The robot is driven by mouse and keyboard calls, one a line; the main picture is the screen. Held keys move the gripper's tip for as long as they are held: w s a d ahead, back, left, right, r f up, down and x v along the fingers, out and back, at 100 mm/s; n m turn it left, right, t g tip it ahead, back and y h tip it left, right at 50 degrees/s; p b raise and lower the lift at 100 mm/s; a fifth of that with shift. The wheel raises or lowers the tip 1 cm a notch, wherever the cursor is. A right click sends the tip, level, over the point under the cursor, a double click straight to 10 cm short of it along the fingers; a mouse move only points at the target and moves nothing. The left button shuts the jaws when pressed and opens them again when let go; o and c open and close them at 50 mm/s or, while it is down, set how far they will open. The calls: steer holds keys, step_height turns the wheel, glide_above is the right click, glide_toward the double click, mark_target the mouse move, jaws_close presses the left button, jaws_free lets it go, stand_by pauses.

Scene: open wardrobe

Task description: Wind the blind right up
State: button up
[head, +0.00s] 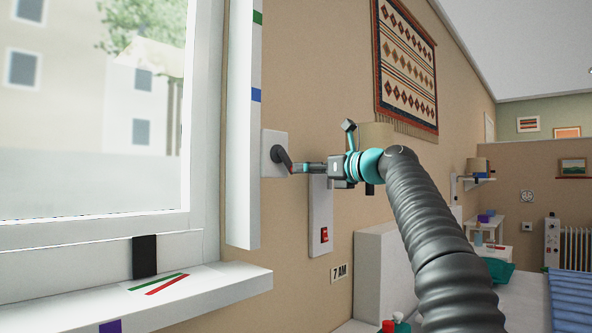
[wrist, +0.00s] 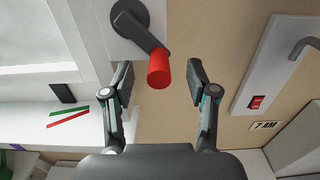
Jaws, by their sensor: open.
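A dark crank (head: 282,157) is mounted on a white wall plate (head: 270,150) right of the window. In the wrist view the crank's arm (wrist: 140,28) slants down right to a red handle (wrist: 159,69). My gripper (head: 304,168) is at the crank. In the wrist view my gripper (wrist: 160,72) is open, with one finger on each side of the red handle and a visible gap on both sides. No blind fabric can be made out over the visible part of the window (head: 90,120).
A white upright strip (head: 243,150) with green and blue marks stands beside the window. A sill (head: 215,290) with green and red lines juts out below. A panel with a red switch (head: 324,234) and a hook (wrist: 302,46) is close right of my gripper.

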steer(key=b+v, duration=0.1)
steer(key=v, duration=0.5)
steer(key=shift+b, duration=0.35)
stand_by(0.3)
